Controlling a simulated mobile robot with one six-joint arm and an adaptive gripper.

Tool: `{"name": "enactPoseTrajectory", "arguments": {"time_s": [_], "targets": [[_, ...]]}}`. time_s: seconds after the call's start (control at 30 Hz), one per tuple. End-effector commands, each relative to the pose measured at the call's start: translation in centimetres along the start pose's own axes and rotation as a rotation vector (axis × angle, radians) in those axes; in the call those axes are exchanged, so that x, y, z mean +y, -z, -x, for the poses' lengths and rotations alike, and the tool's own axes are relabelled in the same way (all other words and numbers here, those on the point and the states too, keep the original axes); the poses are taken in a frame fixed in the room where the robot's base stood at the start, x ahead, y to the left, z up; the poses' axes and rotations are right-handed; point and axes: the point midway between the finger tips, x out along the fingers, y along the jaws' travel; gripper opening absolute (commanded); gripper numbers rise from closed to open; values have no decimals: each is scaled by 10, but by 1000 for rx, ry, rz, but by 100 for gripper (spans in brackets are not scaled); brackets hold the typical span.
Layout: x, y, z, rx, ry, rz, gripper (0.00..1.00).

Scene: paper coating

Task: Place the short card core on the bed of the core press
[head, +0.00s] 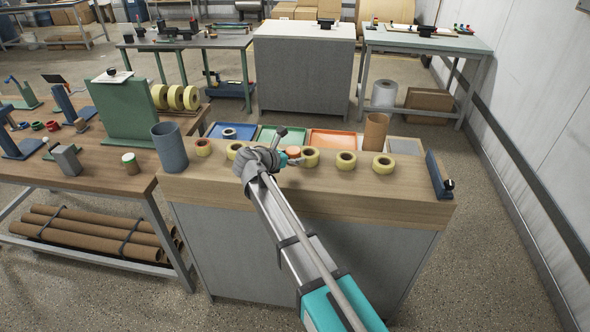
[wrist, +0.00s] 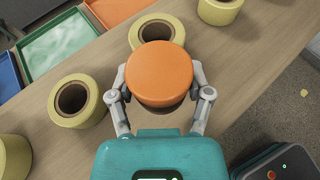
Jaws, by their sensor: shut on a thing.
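My gripper (wrist: 161,92) is shut on an orange-topped round piece (wrist: 160,72), with one finger on each side. A brown lower part shows under its orange top; I cannot tell if it is the short card core. In the head view this orange piece (head: 293,152) is above the wooden bench among yellow tape rolls. A plain brown card tube (head: 377,130) stands upright at the back right of that bench. I cannot tell for sure which thing is the core press; a grey block with a lever (head: 66,161) stands on the left bench.
Yellow rolls (head: 346,161) stand in a row along the bench; one roll (wrist: 156,35) is just beyond the held piece. Blue, green and orange trays (head: 333,138) lie behind. A blue-grey cylinder (head: 169,146) and a green upright panel (head: 122,110) stand to the left.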

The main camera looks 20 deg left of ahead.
Motion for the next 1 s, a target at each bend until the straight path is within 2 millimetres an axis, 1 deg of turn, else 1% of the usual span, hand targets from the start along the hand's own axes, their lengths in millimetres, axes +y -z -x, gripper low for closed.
{"name": "enactPoseTrajectory", "arguments": {"time_s": [0.33,0.47,0.6,0.8,1.0], "targets": [[0,0,-1,0,1,0,18],[2,3,-4,0,1,0,18],[8,11,-12,0,1,0,18],[6,27,-18,0,2,0,18],[6,35,-22,0,2,-1,18]]}}
